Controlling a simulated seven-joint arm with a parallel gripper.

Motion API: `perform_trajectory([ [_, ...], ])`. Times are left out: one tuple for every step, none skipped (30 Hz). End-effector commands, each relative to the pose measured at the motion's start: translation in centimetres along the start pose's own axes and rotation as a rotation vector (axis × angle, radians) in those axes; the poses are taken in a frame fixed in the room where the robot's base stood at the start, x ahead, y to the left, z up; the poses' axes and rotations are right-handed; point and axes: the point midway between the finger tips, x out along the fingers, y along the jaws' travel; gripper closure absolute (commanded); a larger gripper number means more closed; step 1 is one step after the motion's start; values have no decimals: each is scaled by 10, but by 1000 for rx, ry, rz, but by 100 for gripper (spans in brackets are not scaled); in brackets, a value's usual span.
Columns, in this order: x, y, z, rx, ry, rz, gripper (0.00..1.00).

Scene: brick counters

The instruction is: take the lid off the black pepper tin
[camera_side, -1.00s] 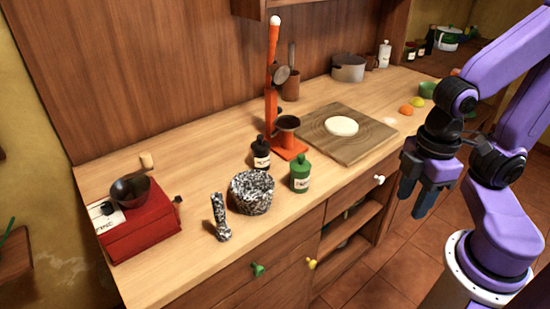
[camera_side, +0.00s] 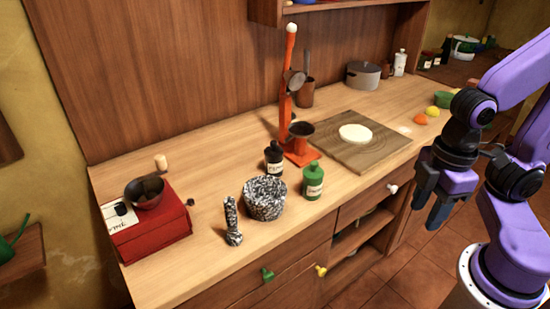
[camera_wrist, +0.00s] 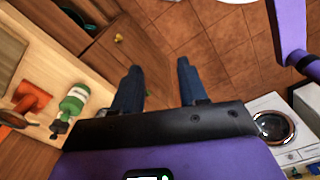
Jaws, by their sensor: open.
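A small black tin (camera_side: 274,160) with a black lid and a pale label stands upright on the wooden counter; its label is too small to read. It appears to be the pepper tin. A similar green tin (camera_side: 313,184) stands to its right, nearer the counter's front edge; it also shows in the wrist view (camera_wrist: 73,102). My gripper (camera_side: 428,208) is open and empty, pointing down, well right of both tins and in front of the counter. In the wrist view, floor and cabinet front show between my gripper's spread fingers (camera_wrist: 157,70).
A speckled mortar (camera_side: 265,199) and its pestle (camera_side: 233,222) stand left of the tins. An orange press (camera_side: 301,156) stands close behind. A board (camera_side: 375,152) with pale dough lies to the right.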

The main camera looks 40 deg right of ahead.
Motion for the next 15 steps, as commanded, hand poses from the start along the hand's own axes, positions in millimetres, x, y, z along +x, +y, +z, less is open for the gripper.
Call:
perform_trajectory([
  [0, 0, 0, 0, 0, 0, 57],
  [0, 0, 0, 0, 0, 0, 57],
  [0, 0, 0, 0, 0, 0, 57],
  [0, 0, 0, 0, 0, 0, 57],
  [0, 0, 0, 0, 0, 0, 57],
  [0, 0, 0, 0, 0, 0, 44],
  [0, 0, 0, 0, 0, 0, 35],
  [0, 0, 0, 0, 0, 0, 25],
  [0, 0, 0, 0, 0, 0, 12],
  [0, 0, 0, 0, 0, 0, 10],
  [0, 0, 0, 0, 0, 0, 10],
  [0, 0, 0, 0, 0, 0, 10],
  [0, 0, 0, 0, 0, 0, 10],
  [0, 0, 0, 0, 0, 0, 10],
  [0, 0, 0, 0, 0, 0, 10],
])
